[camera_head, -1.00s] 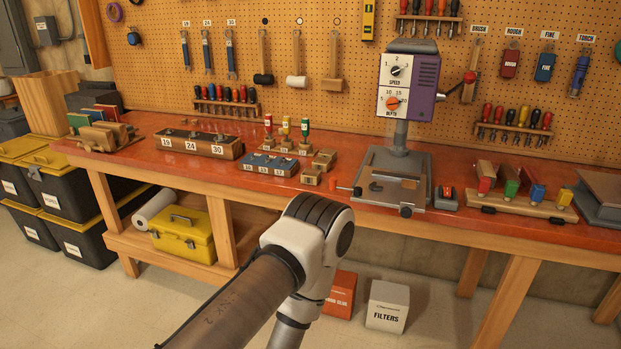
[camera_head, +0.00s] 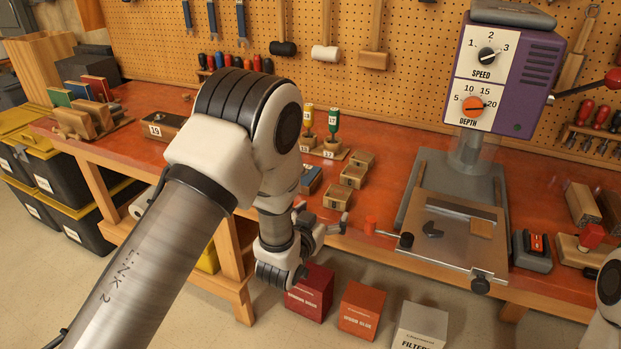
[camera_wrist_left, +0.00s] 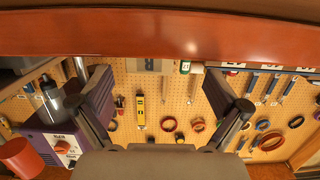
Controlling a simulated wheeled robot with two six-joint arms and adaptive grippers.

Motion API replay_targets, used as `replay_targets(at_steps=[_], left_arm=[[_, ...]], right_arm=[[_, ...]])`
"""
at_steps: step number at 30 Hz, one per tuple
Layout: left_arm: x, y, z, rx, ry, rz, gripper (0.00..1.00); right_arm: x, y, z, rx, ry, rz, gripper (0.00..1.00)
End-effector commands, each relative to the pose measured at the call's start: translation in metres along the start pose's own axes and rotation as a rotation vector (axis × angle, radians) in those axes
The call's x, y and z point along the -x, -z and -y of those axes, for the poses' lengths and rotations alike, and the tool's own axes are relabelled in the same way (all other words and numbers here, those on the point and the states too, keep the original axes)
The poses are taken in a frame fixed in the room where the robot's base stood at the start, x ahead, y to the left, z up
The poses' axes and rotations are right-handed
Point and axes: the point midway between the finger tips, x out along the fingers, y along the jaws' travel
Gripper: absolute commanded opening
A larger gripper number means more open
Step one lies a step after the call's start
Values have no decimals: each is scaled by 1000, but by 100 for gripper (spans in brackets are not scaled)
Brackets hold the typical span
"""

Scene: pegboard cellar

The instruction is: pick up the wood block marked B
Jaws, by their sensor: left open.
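Three small wood blocks stand in a row on the red workbench in the head view: a near one (camera_head: 336,196), a middle one (camera_head: 352,175) and a far one (camera_head: 362,160). Their marks are too small to read, so I cannot tell which is B. My left gripper (camera_head: 324,220) is open and empty, low at the bench's front edge, just in front of the near block. In the left wrist view its two fingers (camera_wrist_left: 160,90) are spread wide with nothing between them, and no wood block can be made out there. My right gripper is not in view.
The drill press base (camera_head: 460,235) stands to the right of the blocks, with a red-tipped handle (camera_head: 371,225) close to my left gripper. Boxes (camera_head: 361,311) sit on the floor below.

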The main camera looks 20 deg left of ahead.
Motion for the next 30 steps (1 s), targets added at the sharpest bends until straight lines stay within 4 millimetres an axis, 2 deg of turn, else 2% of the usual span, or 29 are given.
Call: replay_targets(at_steps=[2,15,22,23,27,28,30], left_arm=[[-9,10,-1,0,-1,-23,90],[-75,12,-5,2,0,-16,90],[-79,10,-5,2,-1,-14,90],[-79,10,-5,2,-1,-14,83],[-79,10,-5,2,-1,-13,34],[-79,10,-5,2,-1,-13,25],[-78,10,-5,2,-1,-13,25]], right_arm=[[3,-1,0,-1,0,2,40],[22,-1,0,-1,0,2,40],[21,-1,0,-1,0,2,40],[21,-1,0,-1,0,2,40],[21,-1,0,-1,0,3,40],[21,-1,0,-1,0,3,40],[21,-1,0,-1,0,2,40]])
